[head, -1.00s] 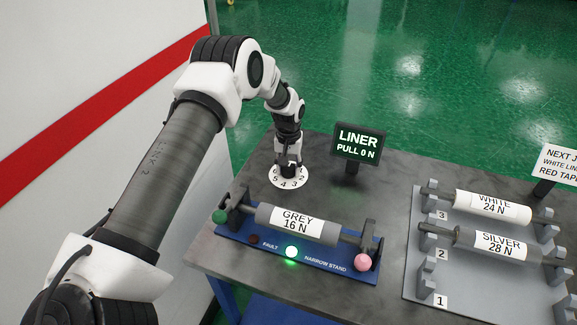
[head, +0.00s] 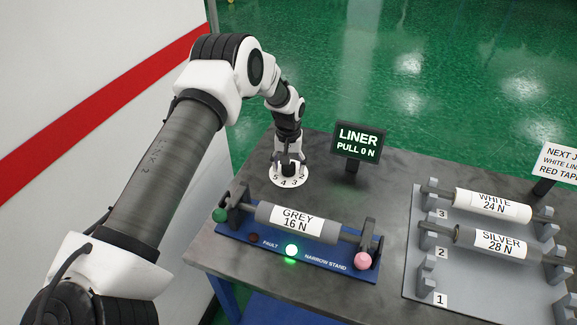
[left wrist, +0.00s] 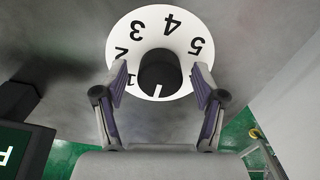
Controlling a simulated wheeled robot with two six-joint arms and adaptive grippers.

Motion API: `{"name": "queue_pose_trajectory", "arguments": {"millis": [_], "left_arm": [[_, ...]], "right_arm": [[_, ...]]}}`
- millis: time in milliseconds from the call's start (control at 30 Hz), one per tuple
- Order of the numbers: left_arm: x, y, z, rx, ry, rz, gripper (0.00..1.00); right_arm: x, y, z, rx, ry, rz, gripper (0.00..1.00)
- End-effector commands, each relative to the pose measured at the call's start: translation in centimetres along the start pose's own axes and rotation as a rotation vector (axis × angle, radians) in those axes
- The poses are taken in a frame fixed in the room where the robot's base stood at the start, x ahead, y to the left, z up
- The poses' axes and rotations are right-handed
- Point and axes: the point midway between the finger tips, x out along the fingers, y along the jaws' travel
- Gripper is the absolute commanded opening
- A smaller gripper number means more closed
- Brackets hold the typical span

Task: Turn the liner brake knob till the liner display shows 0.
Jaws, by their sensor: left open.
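The liner brake knob (left wrist: 158,70) is a dark round knob with a white pointer line, on a white dial numbered up to 5. In the left wrist view its line points toward the gripper, at the dial's lower edge beside the 1. The white dial (head: 289,182) shows in the head view under my left gripper (head: 289,164). In the left wrist view my left gripper (left wrist: 160,92) is open, with a finger on each side of the knob and gaps between. The liner display (head: 358,142) reads "LINER PULL 0 N". My right gripper is out of view.
A grey roll (head: 297,222) labelled 16 N lies on the blue narrow stand (head: 235,237), whose green lamp (head: 291,251) is lit. White (head: 493,206) and silver (head: 497,243) rolls lie on a grey rack (head: 420,205) at right. A pale wall stands at left.

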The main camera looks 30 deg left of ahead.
Motion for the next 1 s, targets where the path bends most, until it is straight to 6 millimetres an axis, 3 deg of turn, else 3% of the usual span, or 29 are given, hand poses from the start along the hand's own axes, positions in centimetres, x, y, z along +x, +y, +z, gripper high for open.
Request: {"name": "queue_pose_trajectory", "arguments": {"millis": [167,400,500,667,1000], "left_arm": [[-2.8,0.1,-0.1,0.0,0.004,0.003,0.7],[-8.9,0.1,-0.1,-0.001,0.003,0.002,0.7],[-10.6,0.0,-0.1,0.0,0.001,0.001,0.7],[-11.8,0.0,0.0,0.0,-0.001,0.0,0.7],[-11.8,0.0,0.0,-0.001,-0.002,0.0,0.7]], "right_arm": [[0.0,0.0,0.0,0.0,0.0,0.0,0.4],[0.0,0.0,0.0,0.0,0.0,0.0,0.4],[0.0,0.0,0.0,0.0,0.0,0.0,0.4],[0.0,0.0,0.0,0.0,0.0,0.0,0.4],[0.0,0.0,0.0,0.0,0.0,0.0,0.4]]}}
